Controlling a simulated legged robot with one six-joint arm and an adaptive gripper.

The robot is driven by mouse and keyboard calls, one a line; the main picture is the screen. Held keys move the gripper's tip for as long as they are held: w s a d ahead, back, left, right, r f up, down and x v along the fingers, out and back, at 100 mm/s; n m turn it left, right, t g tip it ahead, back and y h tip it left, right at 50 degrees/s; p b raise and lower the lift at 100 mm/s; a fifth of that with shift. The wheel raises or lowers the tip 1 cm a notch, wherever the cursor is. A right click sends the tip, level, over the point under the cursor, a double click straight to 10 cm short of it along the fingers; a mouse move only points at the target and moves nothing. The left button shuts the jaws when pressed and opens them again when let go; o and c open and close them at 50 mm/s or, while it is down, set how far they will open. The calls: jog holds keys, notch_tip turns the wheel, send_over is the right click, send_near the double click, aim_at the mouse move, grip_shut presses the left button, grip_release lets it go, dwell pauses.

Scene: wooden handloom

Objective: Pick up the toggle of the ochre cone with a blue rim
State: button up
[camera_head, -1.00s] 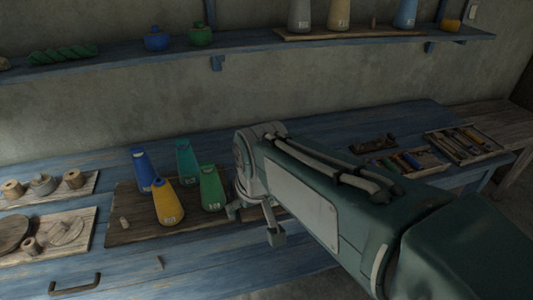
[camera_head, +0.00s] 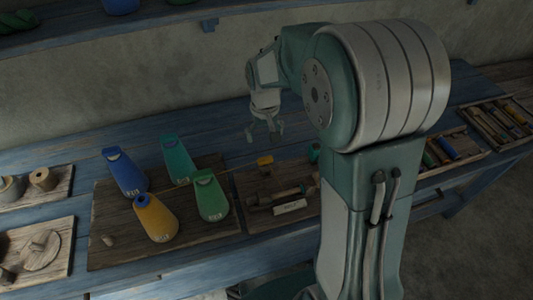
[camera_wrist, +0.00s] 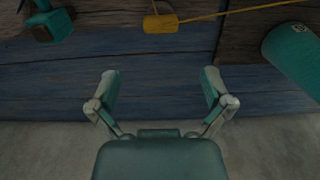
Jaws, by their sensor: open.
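The ochre cone (camera_head: 156,219) stands on a wooden board among blue, teal and green cones; its rim looks bluish but is small. A small ochre toggle (camera_head: 265,161) lies on a dark board right of the cones. An ochre thread runs left from it toward the cones; its far end is hard to trace. The toggle also shows at the top centre of the wrist view (camera_wrist: 161,23), with the thread running right. My gripper (camera_head: 264,132) is open and empty above and behind the toggle. In the wrist view, the open fingers (camera_wrist: 160,82) are apart from it.
The teal cone (camera_wrist: 296,56) is at the right of the wrist view. The blue cone (camera_head: 126,174) and green cone (camera_head: 211,197) stand near the ochre one.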

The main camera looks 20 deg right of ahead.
aim_at(265, 159)
notch_tip(265, 159, down, 4)
jog(key=shift+s+d, duration=0.1)
jog(key=shift+s+f, duration=0.1)
jog(key=shift+f, duration=2.65)
jog(key=c, duration=0.8)
